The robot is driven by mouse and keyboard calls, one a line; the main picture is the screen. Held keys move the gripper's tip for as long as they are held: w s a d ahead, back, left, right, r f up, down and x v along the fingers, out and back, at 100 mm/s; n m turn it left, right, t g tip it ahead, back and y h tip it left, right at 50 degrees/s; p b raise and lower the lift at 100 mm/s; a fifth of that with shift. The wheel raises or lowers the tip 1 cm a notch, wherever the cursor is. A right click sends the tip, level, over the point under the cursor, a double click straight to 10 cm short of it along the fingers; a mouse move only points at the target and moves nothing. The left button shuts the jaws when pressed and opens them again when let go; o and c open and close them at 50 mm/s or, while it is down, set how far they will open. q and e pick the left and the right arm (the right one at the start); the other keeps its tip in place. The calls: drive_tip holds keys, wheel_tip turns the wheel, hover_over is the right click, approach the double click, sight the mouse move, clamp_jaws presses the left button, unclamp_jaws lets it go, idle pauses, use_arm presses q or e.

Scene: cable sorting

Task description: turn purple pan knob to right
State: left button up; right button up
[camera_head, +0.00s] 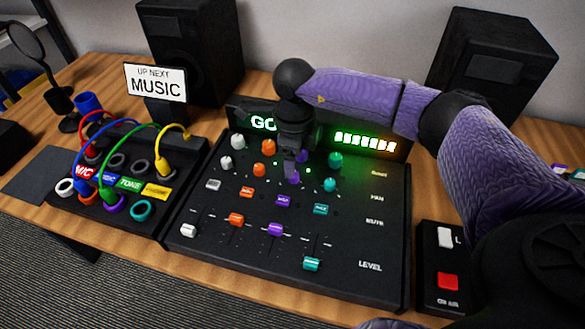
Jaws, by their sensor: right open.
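The purple pan knob (294,178) is on the black mixer panel (382,265), in the row marked PAN, between an orange knob (260,169) and a teal knob (329,185). My right gripper (291,168) points down from above with its fingertips at the purple knob. It is open. The gripper hides part of the knob and the spot behind it. I cannot tell whether the fingers touch the knob. My left gripper is not in view.
Mute buttons and level sliders (275,229) lie in front of the knobs. A patch box with coloured cables (122,208) stands left, a switch box (446,260) right. Speakers (190,45) and a MUSIC sign (155,83) stand behind.

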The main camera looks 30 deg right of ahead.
wheel_tip(320, 180, down, 4)
drive_tip(key=shift+f+b, duration=0.2)
drive_tip(key=shift+b, duration=0.35)
drive_tip(key=shift+r, duration=0.1)
clamp_jaws()
